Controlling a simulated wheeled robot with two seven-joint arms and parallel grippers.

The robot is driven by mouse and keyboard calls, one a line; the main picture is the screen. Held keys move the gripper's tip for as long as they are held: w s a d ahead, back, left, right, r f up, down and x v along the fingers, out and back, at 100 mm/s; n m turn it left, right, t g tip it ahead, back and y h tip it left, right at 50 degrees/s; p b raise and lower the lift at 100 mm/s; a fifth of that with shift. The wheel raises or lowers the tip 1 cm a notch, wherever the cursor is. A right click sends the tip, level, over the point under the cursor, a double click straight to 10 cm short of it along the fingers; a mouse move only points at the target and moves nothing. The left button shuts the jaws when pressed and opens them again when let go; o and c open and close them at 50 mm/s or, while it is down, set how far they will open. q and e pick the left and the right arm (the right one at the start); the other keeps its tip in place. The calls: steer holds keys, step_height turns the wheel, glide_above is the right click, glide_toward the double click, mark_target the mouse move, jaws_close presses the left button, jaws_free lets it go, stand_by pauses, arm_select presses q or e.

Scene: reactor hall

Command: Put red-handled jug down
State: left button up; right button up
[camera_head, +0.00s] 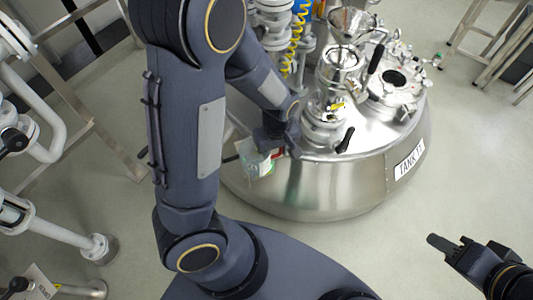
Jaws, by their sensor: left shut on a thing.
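The red-handled jug (260,165) is a small, pale, see-through vessel with some green on it. It hangs at my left gripper (281,146), in front of the left side of the steel tank. A bit of its red handle (278,154) shows at the jaws, which are shut on it. My forearm and the gripper hide part of the jug. My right gripper (440,243) is at the lower right, over the floor and apart from everything. Its fingers are seen end on, so its opening is unclear.
The round steel tank (320,187), labelled TANK 11, has pipes, valves and a funnel (350,22) on its top. White pipework (60,235) and metal rails stand at the left. A metal frame (490,40) stands at the upper right. The floor at the right is clear.

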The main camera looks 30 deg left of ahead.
arm_select(q)
steer(key=w+a+f, duration=0.2)
steer(key=w+f, duration=0.1)
steer(key=w, duration=0.1)
steer(key=w+a+f+b, duration=0.1)
steer(key=w+a+f, duration=0.1)
steer(key=w+f, duration=0.1)
steer(key=w+a+f+b, duration=0.1)
steer(key=w+a+f, duration=0.1)
steer(key=w+f, duration=0.1)
steer(key=shift+w+f, duration=0.1)
steer(key=shift+w, duration=0.75)
steer(key=shift+w+f, duration=0.15)
steer(key=shift+f, duration=0.1)
steer(key=shift+w+a+f+b, duration=0.1)
steer(key=shift+f+b, duration=0.15)
steer(key=shift+f, duration=0.65)
steer(key=shift+w+a+f+b, duration=0.1)
steer(key=shift+f+b, duration=0.1)
steer(key=shift+f, duration=0.65)
steer(key=shift+f, duration=0.1)
steer(key=o, duration=1.2)
